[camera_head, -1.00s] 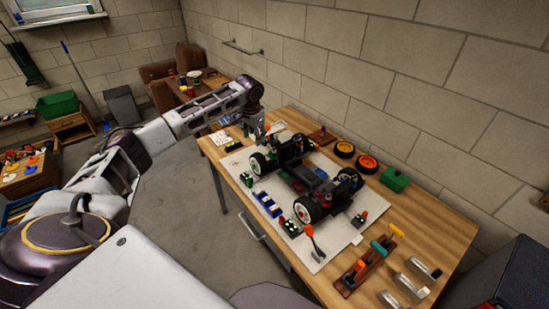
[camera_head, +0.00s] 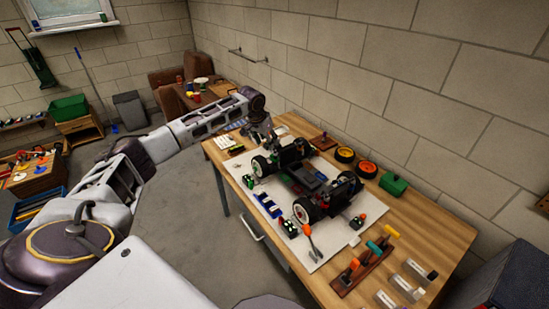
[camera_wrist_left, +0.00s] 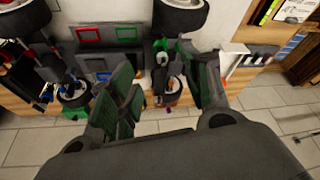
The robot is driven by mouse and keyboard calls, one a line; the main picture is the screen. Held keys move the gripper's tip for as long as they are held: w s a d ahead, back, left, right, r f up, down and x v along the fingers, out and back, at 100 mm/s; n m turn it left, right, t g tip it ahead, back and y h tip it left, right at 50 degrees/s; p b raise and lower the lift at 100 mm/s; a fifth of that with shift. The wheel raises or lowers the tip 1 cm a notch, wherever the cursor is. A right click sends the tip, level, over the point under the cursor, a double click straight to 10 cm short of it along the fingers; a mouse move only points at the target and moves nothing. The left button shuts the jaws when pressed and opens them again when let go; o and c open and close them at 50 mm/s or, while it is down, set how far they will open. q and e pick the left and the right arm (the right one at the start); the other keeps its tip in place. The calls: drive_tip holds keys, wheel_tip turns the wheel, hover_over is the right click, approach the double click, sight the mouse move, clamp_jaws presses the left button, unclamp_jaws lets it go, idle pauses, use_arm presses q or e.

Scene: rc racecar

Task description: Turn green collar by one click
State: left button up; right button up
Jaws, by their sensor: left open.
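The RC car (camera_head: 312,181) stands on a white mat (camera_head: 318,249) on the wooden workbench. My left gripper (camera_head: 271,138) reaches in over the far left end of the car, near a front wheel. In the left wrist view the fingers of my left gripper (camera_wrist_left: 165,66) are apart, on either side of a small upright part with some green and white on it. This may be the green collar, but it is too small to be sure. I cannot tell whether the fingers touch it. In the head view the gripper and car parts hide this spot. My right gripper is not in view.
A rack of colored-handle tools (camera_head: 362,268) stands at the near right. Blue parts (camera_head: 268,205) and an orange-handled tool (camera_head: 312,242) lie in front of the car.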

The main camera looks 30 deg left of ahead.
sight(274, 159)
use_arm(q)
drive_tip(key=shift+w+r, duration=0.1)
drive_tip(key=shift+w, duration=0.1)
idle(0.3)
drive_tip(key=shift+w+d, duration=0.1)
drive_tip(key=shift+x, duration=6.9)
drive_tip(key=shift+w, duration=0.1)
